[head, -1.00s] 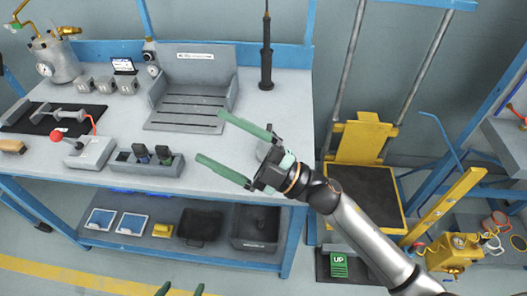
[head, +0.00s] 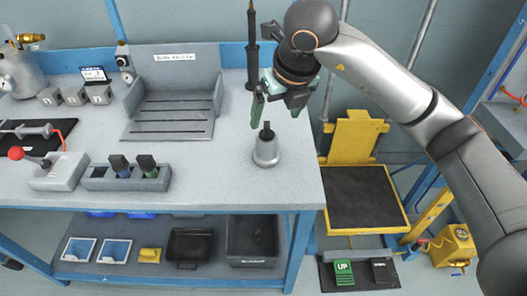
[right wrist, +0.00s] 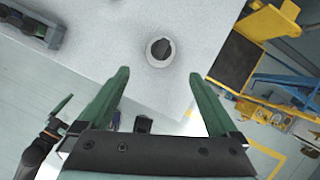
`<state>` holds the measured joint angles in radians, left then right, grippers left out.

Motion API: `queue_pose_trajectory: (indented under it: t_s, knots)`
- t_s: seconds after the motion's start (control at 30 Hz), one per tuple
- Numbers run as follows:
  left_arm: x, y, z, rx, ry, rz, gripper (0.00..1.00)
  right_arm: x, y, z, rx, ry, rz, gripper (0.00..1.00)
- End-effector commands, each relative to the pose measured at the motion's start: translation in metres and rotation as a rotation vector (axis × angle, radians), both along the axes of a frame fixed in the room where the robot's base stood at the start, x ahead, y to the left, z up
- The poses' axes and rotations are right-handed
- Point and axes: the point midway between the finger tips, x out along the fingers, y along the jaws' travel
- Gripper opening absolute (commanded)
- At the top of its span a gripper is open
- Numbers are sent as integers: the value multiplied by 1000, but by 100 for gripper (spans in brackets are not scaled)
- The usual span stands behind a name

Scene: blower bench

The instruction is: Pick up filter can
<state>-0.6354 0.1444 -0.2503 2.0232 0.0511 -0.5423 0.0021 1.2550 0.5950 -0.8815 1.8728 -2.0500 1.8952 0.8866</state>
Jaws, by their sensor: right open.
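The filter can appears to be the small grey cylinder with a dark top (head: 266,153), standing upright near the bench's right end. In the right wrist view the can (right wrist: 160,50) is seen from above, beyond the fingertips and roughly centred between them. My right gripper (head: 276,112) is open and empty, fingers pointing down, above and slightly behind the can, apart from it. Its two green fingers show in the right wrist view (right wrist: 158,76). What looks like my left gripper (right wrist: 60,112) shows at the left of that view, below the bench edge; its opening is unclear.
A dark upright tool (head: 252,60) stands behind the can, close to my right gripper. A grey slotted fixture (head: 170,128) and a holder with two dark pieces (head: 125,180) lie to the left. A yellow lift platform (head: 352,135) stands right of the bench. Bench surface around the can is clear.

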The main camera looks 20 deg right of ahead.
Motion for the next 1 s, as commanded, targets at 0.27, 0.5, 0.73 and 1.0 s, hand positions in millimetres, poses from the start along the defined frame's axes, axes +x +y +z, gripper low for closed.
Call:
queue_pose_trajectory:
  t_s: [0.27, 0.5, 0.73, 1.0]
  knots:
    - [2, -1, 0, -3, -8, -1, 96, 17, 1, -44, -4, 4, -4, 96]
    - [2, -1, -1, -2, -9, -1, 96, 27, 3, -65, -3, 1, 0, 96]
    - [2, 0, -1, -1, -8, 0, 96, 41, 3, -91, -2, 4, -1, 96]
    - [1, 0, -3, 0, -6, 1, 96, 51, 4, -112, -4, 0, 1, 96]
